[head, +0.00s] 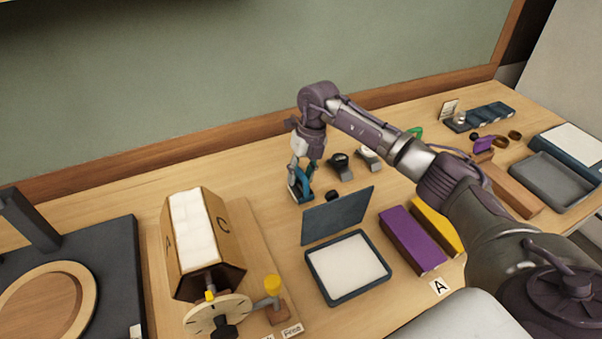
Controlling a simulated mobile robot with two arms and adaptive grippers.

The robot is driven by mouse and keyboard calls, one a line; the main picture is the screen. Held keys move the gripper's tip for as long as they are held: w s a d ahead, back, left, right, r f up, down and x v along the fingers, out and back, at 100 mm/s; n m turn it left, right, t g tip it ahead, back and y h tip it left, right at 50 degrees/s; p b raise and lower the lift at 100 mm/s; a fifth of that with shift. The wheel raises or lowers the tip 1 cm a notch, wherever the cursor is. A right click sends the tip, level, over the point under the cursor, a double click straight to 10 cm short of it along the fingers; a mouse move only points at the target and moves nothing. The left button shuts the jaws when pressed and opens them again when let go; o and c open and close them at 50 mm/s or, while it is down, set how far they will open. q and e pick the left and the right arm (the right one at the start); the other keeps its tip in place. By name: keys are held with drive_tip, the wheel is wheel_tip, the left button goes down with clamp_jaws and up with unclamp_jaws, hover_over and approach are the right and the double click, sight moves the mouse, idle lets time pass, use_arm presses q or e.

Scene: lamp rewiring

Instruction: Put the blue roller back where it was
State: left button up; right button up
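My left gripper is not in view.
An open shallow box (345,299) with a raised lid (338,216) is in front. A six-sided drum (231,245) stands left. Purple (411,240) and yellow (437,226) blocks lie under my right arm.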

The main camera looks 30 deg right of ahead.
drive_tip(key=shift+r, duration=0.25)
wheel_tip(320, 180, up, 12)
drive_tip(key=d+b, duration=0.2)
drive_tip(key=shift+d+f+b, duration=0.2)
drive_tip(key=shift+b, duration=0.15)
